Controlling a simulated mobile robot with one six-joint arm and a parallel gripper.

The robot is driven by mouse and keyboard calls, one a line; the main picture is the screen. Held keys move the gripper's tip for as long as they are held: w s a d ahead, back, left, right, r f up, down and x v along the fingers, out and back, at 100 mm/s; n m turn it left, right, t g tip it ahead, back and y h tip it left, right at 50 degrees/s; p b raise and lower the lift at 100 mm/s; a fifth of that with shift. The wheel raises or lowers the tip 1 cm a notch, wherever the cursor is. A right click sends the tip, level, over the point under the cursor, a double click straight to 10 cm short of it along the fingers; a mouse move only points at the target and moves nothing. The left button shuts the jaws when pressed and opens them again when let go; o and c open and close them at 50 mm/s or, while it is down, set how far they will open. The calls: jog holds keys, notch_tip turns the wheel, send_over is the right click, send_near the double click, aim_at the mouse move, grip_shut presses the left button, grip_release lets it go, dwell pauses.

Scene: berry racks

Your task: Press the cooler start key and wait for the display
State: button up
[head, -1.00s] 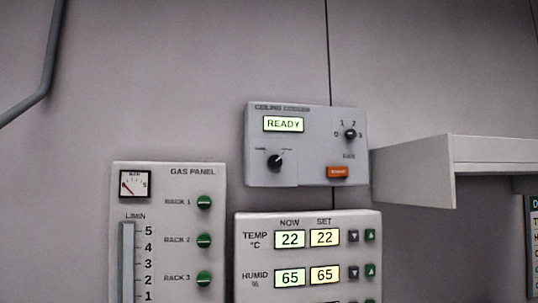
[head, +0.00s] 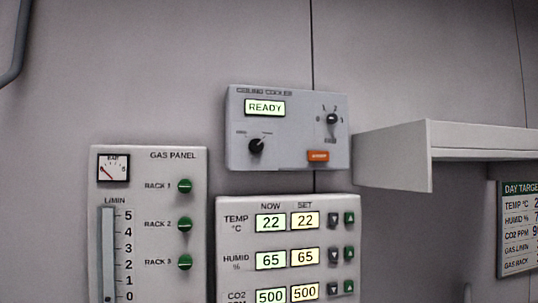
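The ceiling cooler panel (head: 288,130) is a grey box on the wall, upper middle of the head view. Its lit display (head: 265,107) reads READY. The orange start key (head: 318,156) is at its lower right, with small lettering too blurred to read surely. A black knob (head: 256,146) sits at its lower left and a numbered dial (head: 331,119) at its upper right. My gripper is not in the head view, and nothing covers the key or the display.
The gas panel (head: 130,170) is at lower left. The climate panel (head: 235,235) below the cooler shows 22, 65 and 500 in both columns. A pale shelf (head: 395,165) juts out right of the cooler. A day target board (head: 517,230) hangs at far right.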

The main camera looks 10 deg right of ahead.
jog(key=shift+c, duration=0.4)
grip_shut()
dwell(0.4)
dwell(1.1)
